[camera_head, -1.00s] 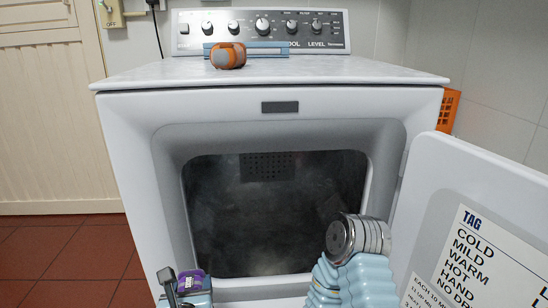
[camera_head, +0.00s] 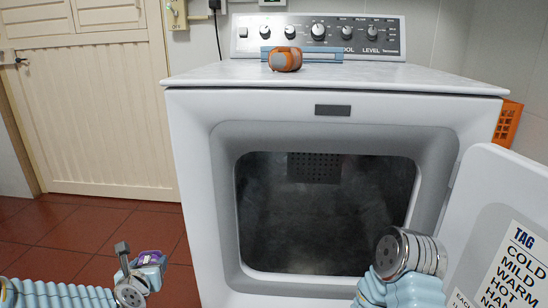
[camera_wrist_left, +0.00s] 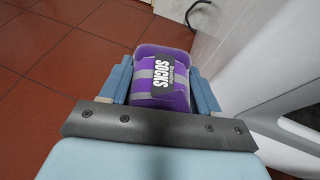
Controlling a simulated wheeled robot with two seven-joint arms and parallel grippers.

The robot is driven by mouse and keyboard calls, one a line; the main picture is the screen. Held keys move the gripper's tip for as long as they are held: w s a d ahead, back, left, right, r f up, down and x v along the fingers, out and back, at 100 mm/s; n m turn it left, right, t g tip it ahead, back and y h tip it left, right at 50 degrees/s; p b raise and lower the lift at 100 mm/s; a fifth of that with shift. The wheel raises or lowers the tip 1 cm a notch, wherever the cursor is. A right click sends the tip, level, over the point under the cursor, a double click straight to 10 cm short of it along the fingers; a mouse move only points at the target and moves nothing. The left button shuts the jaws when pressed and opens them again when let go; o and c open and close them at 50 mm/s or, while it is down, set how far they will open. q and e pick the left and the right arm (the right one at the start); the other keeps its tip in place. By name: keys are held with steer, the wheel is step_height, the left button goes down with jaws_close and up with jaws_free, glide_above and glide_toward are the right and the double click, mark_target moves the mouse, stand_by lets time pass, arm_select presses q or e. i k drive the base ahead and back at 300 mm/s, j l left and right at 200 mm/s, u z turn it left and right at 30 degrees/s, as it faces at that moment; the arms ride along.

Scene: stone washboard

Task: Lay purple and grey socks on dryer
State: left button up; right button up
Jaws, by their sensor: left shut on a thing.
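A rolled pair of purple and grey socks (camera_wrist_left: 162,78) with a dark "SOCKS" label sits between the blue fingers of my left gripper (camera_wrist_left: 160,92), which is shut on it. In the head view the socks (camera_head: 150,256) and my left gripper (camera_head: 148,270) are low at left, in front of the red floor and left of the dryer's front. The white dryer (camera_head: 330,84) has a flat, pale top, higher in the picture than the socks. My right arm shows at lower right, before the dryer's opening; its gripper is not visible.
The top's front and right parts are clear. The dryer door (camera_head: 495,215) stands open at right. An orange crate (camera_head: 508,122) stands behind at right.

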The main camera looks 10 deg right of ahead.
mark_target(366, 72)
steer(key=k+j+z, duration=0.2)
steer(key=z, duration=0.45)
steer(key=j+z, duration=0.2)
steer(key=z, duration=0.15)
steer(key=j+z, duration=0.15)
steer(key=z, duration=0.2)
